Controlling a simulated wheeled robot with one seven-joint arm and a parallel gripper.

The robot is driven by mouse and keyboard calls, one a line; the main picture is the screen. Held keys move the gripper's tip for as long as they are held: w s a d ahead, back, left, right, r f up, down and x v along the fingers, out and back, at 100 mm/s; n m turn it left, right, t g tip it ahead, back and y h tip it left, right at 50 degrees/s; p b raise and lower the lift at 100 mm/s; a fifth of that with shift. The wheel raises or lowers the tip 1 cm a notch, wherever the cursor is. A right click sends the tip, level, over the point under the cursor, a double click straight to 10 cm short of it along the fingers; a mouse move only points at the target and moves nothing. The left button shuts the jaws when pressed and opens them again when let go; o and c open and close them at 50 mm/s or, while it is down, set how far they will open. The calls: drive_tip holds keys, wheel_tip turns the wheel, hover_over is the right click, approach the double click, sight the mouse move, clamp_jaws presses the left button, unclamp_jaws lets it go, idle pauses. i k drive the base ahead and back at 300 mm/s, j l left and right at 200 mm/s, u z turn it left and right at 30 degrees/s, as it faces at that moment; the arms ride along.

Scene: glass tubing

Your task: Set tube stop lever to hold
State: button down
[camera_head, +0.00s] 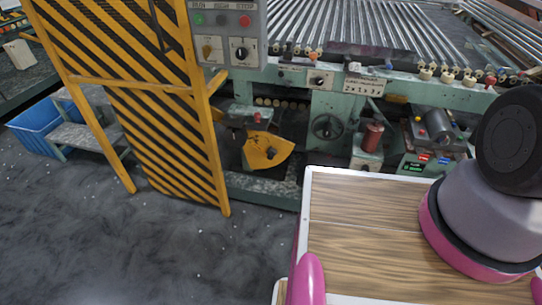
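A green machine (285,98) with a bed of metal tubes (350,28) stands across the back. I cannot tell which of its controls is the tube stop lever, as no label naming it is legible. A red-tipped control (257,117) sits above a yellow-orange sector plate (262,152) low on the machine's front. A small box with a dark rotary knob (318,81) is on the front rail. A grey control panel (228,32) at upper left carries a yellow selector (207,49), a black selector (241,51) and coloured buttons. My gripper is not in view.
A yellow-and-black striped guard (155,120) stands left of the machine's low front. A handwheel (327,126) and a red cylindrical part (372,136) are right of the sector plate. Grey floor (150,255) is open at lower left. My own body fills the lower right.

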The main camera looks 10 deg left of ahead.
sight(289, 84)
drive_tip(key=i+j+u, duration=0.2)
drive_tip(key=i+j, duration=0.2)
drive_tip(key=i+j+u, duration=0.25)
drive_tip(key=i, duration=0.4)
